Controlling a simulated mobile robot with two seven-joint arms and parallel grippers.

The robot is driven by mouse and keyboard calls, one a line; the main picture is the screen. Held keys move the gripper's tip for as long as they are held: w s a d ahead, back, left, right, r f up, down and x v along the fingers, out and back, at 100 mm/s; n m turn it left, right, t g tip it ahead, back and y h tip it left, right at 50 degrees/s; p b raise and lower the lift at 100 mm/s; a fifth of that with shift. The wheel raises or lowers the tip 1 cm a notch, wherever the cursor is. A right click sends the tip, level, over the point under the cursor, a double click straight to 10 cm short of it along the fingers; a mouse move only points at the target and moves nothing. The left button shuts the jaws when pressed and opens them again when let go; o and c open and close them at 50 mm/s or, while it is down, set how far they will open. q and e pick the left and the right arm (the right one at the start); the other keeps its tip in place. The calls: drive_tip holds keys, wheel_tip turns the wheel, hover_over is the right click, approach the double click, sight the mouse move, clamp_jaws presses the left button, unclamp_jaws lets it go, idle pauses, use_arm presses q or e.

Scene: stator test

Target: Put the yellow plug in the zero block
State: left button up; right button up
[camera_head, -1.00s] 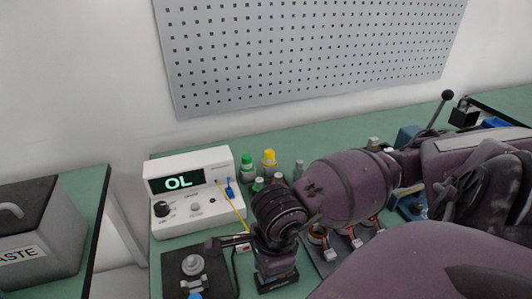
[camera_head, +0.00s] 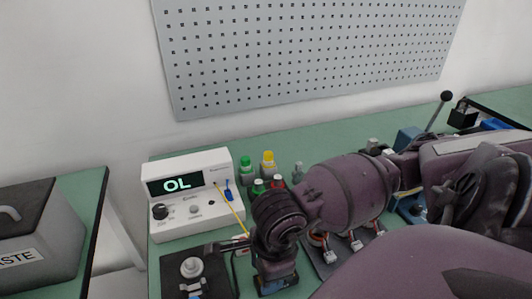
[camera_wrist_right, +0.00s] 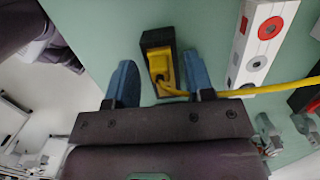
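The yellow plug (camera_wrist_right: 162,66) shows in the right wrist view at a black block (camera_wrist_right: 147,38). Its yellow cable (camera_wrist_right: 262,88) runs off to the right. I cannot tell whether the plug is seated in the block or just above it. My right gripper (camera_wrist_right: 158,64) is open, with its two blue fingers on either side of the plug. A gap shows between the left finger and the plug; the right finger is closer. In the head view my right arm hides the plug. A white strip with red-ringed sockets (camera_wrist_right: 268,28) lies to the right in the wrist view. My left gripper is not in view.
A white meter (camera_head: 190,192) reading OL stands at the left of the green bench, with a blue plug (camera_head: 228,192) at its right side. Several small bottles (camera_head: 268,164) stand behind my right wrist. A dark plate with a round metal part (camera_head: 191,268) lies in front of the meter.

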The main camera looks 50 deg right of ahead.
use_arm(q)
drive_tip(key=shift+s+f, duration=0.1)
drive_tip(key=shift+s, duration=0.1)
use_arm(e)
drive_tip(key=r+p, duration=0.2)
drive_tip(key=r, duration=0.3)
drive_tip(key=shift+s+d+r+p, duration=0.15)
drive_tip(key=shift+d+p, duration=0.1)
drive_tip(key=shift+p, duration=0.15)
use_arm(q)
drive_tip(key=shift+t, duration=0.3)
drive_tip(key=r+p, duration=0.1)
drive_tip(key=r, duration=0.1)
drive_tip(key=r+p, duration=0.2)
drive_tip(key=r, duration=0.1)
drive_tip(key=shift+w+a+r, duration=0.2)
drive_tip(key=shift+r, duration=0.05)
use_arm(e)
drive_tip(key=r, duration=0.5)
drive_tip(key=shift+s+d+r, duration=0.15)
drive_tip(key=shift+d+r, duration=0.1)
drive_tip(key=shift+d, duration=0.1)
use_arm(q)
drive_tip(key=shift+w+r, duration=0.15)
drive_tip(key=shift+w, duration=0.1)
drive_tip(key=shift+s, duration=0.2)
